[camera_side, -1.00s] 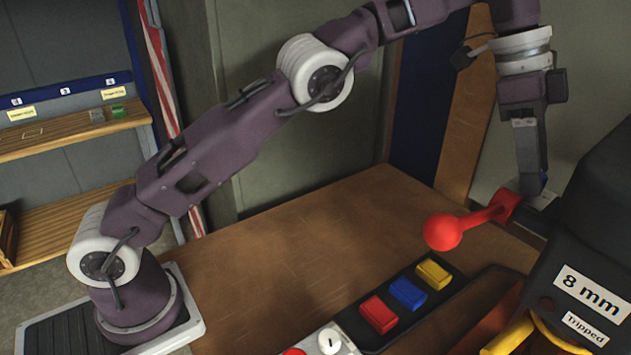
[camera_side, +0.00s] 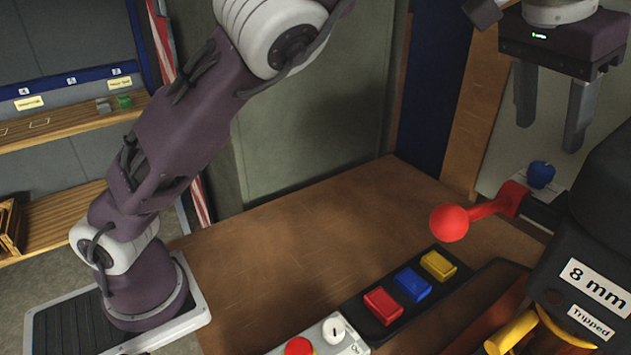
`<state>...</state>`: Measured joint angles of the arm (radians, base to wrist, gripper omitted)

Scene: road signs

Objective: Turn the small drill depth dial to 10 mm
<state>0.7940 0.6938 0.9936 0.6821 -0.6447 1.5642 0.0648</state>
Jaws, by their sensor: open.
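My gripper (camera_side: 548,138) is at the upper right, pointing down. Its two grey fingers are apart with nothing between them. A small blue round piece (camera_side: 541,174) sits just below the fingertips, apart from them, on a pale plate; I cannot tell if it is the depth dial. The black machine (camera_side: 605,215) at the right edge bears a white label reading "8 mm" (camera_side: 594,284) and a smaller label reading "Tripped" (camera_side: 590,322). No dial scale can be made out.
A red ball-ended lever (camera_side: 449,222) juts left from the machine. Red (camera_side: 383,305), blue (camera_side: 412,284) and yellow (camera_side: 438,265) buttons sit on a black strip. A white switch box (camera_side: 349,347) is at the bottom. The brown tabletop (camera_side: 300,250) is mostly clear.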

